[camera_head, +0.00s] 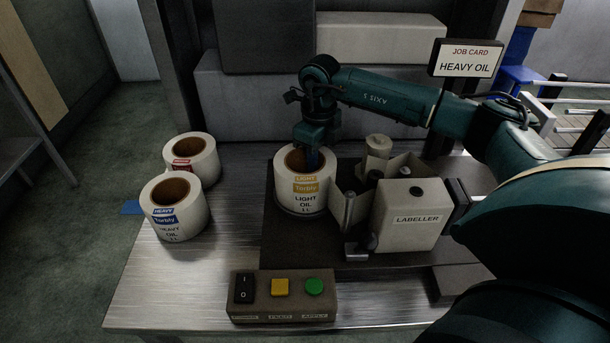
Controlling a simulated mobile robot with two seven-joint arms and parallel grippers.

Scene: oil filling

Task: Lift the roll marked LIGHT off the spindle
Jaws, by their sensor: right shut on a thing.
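The roll marked LIGHT (304,196) is white with a yellow label reading LIGHT OIL. It sits upright on the dark base plate of the labeller (413,218), left of the white box. The spindle is hidden inside the roll and behind my gripper. My right gripper (313,158) comes down from above and is shut on the roll's near right wall, with its fingers at the core's rim. I cannot see a gap between roll and base. My left gripper is not in view.
A roll marked HEAVY (177,222) with a blue label stands at the table's left, in front of another white roll (206,166) with a red label. A button box (282,303) sits at the front. A job card (466,61) reads HEAVY OIL. Bare metal table (170,290) lies front left.

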